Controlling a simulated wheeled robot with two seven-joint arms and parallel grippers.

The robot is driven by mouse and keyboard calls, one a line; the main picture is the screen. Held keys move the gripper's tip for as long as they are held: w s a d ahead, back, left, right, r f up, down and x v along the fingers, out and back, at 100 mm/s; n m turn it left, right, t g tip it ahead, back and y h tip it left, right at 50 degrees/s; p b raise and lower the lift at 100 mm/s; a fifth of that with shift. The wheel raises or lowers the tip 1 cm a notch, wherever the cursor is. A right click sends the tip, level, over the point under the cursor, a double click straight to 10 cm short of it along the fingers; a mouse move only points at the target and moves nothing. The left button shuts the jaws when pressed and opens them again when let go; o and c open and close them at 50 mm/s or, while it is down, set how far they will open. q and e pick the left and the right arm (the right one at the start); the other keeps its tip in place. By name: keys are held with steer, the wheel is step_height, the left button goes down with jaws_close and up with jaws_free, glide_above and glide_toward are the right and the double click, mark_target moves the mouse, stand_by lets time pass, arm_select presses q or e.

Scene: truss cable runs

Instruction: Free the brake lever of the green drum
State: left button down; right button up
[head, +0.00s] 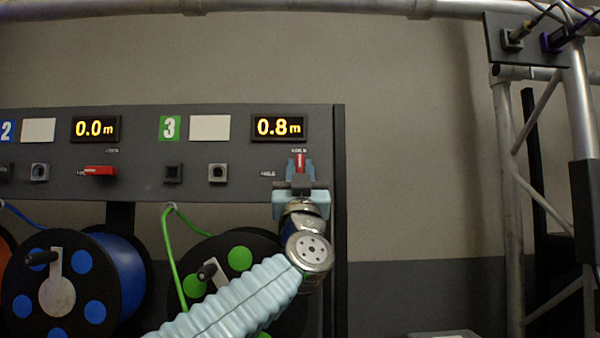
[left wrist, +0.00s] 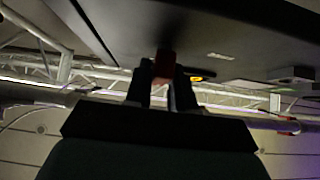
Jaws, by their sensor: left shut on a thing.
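The green drum (head: 240,258) hangs low in the head view, partly hidden behind my left arm. Its red brake lever (head: 300,162) sits on the dark panel under the 0.8 m display and stands upright, toward the small label above it. My left gripper (head: 300,174) is shut on this lever, which also shows red between the fingers in the left wrist view (left wrist: 164,64). The lever's lower part and pivot are hidden by the gripper. My right gripper is not in view.
The blue drum (head: 130,275) stands to the left, with its own red lever (head: 100,171) lying level under a 0.0 m display (head: 95,129). A green cable (head: 168,250) runs down to the green drum. A metal truss (head: 505,200) stands at right. The wall between is clear.

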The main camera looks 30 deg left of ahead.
arm_select(q)
steer(key=shift+n+y, duration=0.3)
steer(key=shift+n, duration=0.3)
steer(key=n+g+y, duration=0.4)
steer(key=n, duration=0.1)
steer(key=shift+d+n, duration=0.1)
steer(key=shift+n, duration=0.3)
steer(key=shift+n+g+y, duration=0.75)
steer(key=shift+n+g, duration=0.9)
steer(key=shift+n, duration=0.2)
steer(key=shift+n+g+y, duration=0.75)
steer(key=shift+n+g, duration=0.9)
steer(key=shift+n, duration=0.5)
steer(key=c, duration=1)
jaws_free()
steer(key=shift+c, duration=0.2)
